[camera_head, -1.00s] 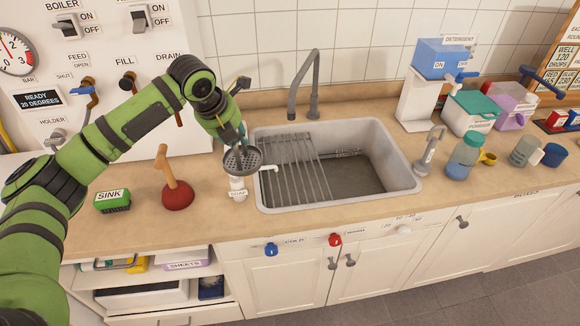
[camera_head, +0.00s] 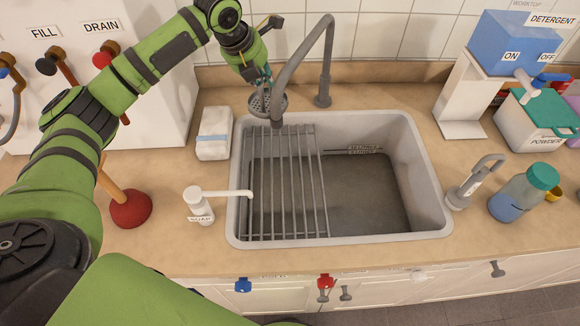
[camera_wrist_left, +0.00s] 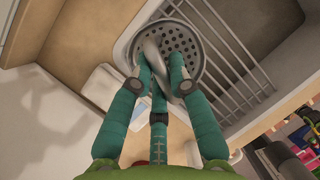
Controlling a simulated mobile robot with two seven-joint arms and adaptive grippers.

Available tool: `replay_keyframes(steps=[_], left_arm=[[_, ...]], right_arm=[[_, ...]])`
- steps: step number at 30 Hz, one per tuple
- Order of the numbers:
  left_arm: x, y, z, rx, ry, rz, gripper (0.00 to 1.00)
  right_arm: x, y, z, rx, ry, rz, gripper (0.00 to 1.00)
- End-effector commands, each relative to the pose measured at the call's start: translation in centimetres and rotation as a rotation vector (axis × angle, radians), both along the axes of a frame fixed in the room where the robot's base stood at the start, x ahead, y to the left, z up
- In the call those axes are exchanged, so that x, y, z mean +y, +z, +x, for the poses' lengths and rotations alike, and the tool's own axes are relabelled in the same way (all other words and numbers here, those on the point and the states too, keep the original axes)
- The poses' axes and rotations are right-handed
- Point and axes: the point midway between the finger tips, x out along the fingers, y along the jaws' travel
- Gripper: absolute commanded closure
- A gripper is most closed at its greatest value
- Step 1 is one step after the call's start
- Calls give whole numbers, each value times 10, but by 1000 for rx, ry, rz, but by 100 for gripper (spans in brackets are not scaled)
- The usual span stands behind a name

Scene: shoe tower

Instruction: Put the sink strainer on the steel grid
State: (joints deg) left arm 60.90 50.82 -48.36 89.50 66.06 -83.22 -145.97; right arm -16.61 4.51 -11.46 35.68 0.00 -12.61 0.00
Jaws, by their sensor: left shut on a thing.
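The sink strainer (camera_head: 262,104) is a round grey perforated cup. In the head view it hangs from my left gripper (camera_head: 262,82) above the back left corner of the sink, partly behind the tap. In the left wrist view my left gripper (camera_wrist_left: 160,85) is shut on the strainer (camera_wrist_left: 188,44), with its teal fingers at the near rim. The steel grid (camera_head: 290,190) is a rack of parallel bars over the left half of the sink. It also shows in the left wrist view (camera_wrist_left: 235,85), right of the strainer. My right gripper is not in view.
The grey tap (camera_head: 328,60) arches close beside the strainer. A white block with a blue band (camera_head: 213,140), a soap dispenser (camera_head: 200,205) and a plunger (camera_head: 130,208) stand left of the sink (camera_head: 410,165). The sink's right half is open.

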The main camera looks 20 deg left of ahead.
Motion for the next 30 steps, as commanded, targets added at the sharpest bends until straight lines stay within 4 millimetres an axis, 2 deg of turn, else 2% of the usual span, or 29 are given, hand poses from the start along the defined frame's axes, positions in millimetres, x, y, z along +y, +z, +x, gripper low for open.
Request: replay_keyframes(steps=[1, 3, 9, 14, 18, 22, 30], left_arm=[[0, -18, 0, -2, 1, 0, 100], [0, -28, 0, -2, 1, 0, 100], [0, -45, 0, -3, 1, 0, 100], [1, -62, -1, 3, 1, 1, 100], [1, -87, -2, 3, 2, 0, 100], [0, -104, -2, 1, 2, 0, 100], [0, -137, -2, 2, 1, -1, 100]], right_arm=[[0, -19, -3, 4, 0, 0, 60], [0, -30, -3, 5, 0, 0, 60], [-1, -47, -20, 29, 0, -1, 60], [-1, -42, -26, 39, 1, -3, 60], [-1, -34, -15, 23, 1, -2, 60], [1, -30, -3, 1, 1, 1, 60], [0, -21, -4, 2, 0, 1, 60]])
